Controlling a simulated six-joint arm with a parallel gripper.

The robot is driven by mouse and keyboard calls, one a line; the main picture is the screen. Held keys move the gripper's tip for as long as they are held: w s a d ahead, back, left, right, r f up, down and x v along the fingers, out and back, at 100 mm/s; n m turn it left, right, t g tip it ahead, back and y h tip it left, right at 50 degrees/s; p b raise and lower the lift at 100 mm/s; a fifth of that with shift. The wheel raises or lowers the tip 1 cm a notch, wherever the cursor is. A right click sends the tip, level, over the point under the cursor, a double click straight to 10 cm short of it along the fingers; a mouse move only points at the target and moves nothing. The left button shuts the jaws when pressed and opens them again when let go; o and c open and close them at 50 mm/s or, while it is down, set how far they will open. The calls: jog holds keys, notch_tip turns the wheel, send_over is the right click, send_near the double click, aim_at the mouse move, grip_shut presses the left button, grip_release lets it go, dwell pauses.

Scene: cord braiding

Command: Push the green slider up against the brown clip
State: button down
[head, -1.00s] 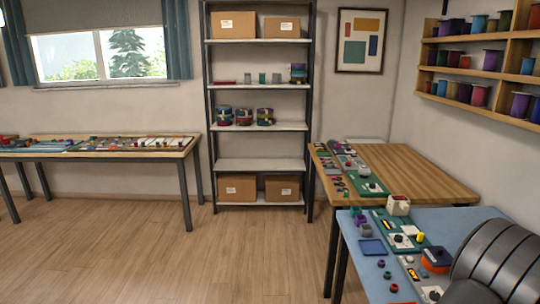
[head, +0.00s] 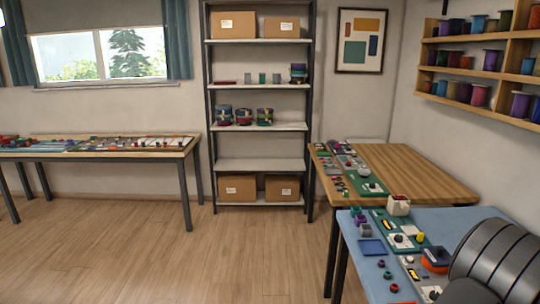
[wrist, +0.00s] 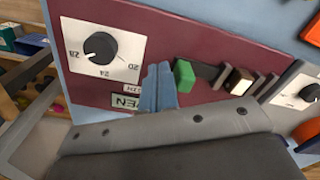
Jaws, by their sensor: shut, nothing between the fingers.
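In the wrist view, the green slider (wrist: 184,76) stands on a dark track on a maroon panel (wrist: 135,30). The brown clip (wrist: 238,80), with a pale part at its lower edge, sits to its right on the same track. A stretch of bare dark track (wrist: 208,74) lies between them. My gripper (wrist: 160,84) is shut and empty, its blue-grey fingers just left of the slider. I cannot tell whether they touch it. I cannot make out the slider, clip or fingers in the head view, where my arm covers the lower right.
A black dial (wrist: 100,46) on a white plate is left of my fingers. Another white dial plate (wrist: 297,92) and an orange part (wrist: 307,133) lie to the right. In the head view, the blue bench (head: 460,219) carries several small parts and a blue tray (head: 372,248).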

jog(key=shift+w, duration=1.5)
jog(key=shift+s, duration=0.2)
jog(key=shift+s, duration=0.45)
notch_tip(320, 180, up, 11)
dwell(0.4)
